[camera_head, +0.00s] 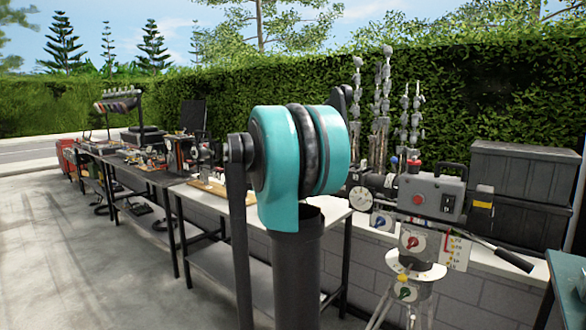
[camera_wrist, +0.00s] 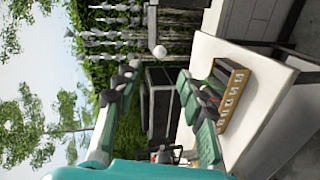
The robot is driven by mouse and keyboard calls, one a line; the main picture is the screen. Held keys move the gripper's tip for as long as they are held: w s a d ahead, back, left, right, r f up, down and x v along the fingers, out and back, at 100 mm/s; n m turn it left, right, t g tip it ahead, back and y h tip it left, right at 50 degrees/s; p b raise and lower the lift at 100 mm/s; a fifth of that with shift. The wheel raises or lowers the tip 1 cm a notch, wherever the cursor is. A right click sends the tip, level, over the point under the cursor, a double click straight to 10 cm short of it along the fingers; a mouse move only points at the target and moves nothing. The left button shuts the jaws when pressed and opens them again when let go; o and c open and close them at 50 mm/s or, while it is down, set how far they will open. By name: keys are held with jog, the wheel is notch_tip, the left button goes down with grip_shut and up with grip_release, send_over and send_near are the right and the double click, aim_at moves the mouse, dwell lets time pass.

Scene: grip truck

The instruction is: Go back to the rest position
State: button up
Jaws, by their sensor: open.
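My gripper (camera_wrist: 156,78) shows in the wrist view, which is turned on its side. Its two teal fingers with dark grey tips are spread apart, with nothing held between them. My gripper does not show in the head view, where my own teal and black arm joint fills the middle and hides part of the scene behind it.
In the wrist view, a wooden rack (camera_wrist: 234,100) with tools lies on a white table (camera_wrist: 255,65) beside one finger. In the head view, a grey machine (camera_head: 432,192) stands at right near black cases (camera_head: 520,195). Workbenches (camera_head: 195,192) run left; paved floor (camera_head: 90,270) is open.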

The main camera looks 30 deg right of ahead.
dwell(0.3)
jog(key=s+a+f+m+y, duration=0.1)
jog(key=s+a+f+y, duration=0.4)
jog(key=s+a+f, duration=0.5)
jog(key=s+a+f+g+y, duration=0.1)
jog(key=s+a+f+y, duration=0.3)
jog(key=s+a+f, duration=0.5)
jog(key=s+a+f+m+y, duration=0.1)
jog(key=s+a+f+y, duration=0.4)
jog(key=s+a+f, duration=0.5)
notch_tip(320, 180, down, 10)
jog(key=shift+s+a+r+m+g+y, duration=0.3)
jog(key=shift+s+g, duration=0.1)
jog(key=shift+s, duration=0.55)
